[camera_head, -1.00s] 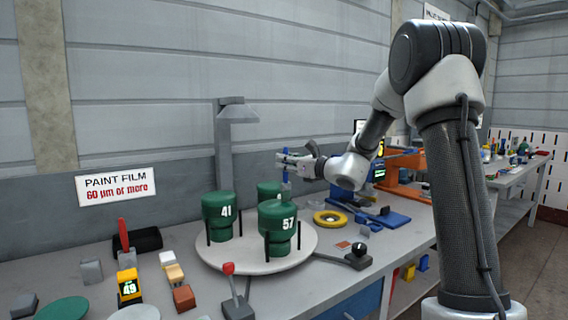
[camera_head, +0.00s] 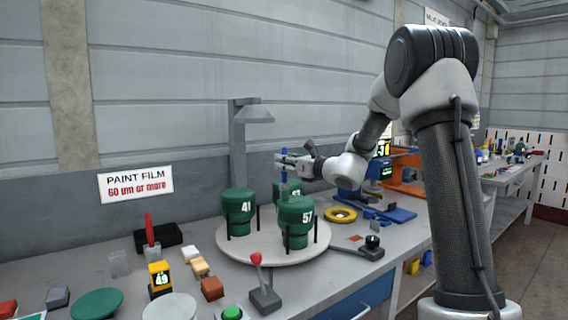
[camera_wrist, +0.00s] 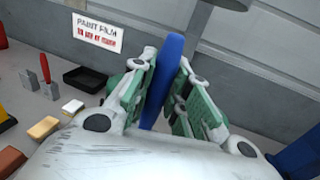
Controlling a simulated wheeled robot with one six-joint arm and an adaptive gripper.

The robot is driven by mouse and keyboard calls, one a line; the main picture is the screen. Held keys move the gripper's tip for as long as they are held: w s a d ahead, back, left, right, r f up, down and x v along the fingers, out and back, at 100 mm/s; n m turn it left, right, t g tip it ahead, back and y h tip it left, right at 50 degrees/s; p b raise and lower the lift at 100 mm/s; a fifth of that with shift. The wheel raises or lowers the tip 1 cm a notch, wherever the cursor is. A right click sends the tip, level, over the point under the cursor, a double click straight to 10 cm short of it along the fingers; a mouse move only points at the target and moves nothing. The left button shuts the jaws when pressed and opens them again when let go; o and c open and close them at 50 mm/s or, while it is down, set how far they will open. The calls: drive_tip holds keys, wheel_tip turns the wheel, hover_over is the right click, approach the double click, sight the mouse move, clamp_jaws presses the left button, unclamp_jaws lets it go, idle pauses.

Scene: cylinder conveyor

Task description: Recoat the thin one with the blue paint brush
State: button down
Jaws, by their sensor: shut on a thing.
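My gripper (camera_head: 287,163) is shut on the blue paint brush (camera_head: 284,153), above the back of the round turntable. In the wrist view the brush's blue handle (camera_wrist: 163,85) stands slightly tilted between my green-padded fingers (camera_wrist: 165,98); its bristles are not clearly seen. Green cylinders stand on the pale turntable (camera_head: 262,257): one marked 41 (camera_head: 238,214), one marked 57 (camera_head: 296,224), and one behind (camera_head: 275,193), partly hidden, its number unclear. A wall sign (camera_head: 136,184) reads PAINT FILM 60 µm or more. A yellow gauge (camera_head: 160,279) shows what looks like 49.
A red-handled tool (camera_head: 151,230) stands by a black tray (camera_head: 172,234). A red-knobbed lever (camera_head: 263,285) and a black-knobbed box (camera_head: 371,248) flank the turntable. A grey lamp post (camera_head: 238,150) rises behind it. A yellow ring (camera_head: 340,215) lies to the right.

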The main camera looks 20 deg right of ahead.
sight(284, 152)
drive_tip(key=shift+s+a, duration=0.1)
drive_tip(key=shift+a, duration=0.2)
wheel_tip(284, 152, up, 2)
drive_tip(key=shift+r, duration=3)
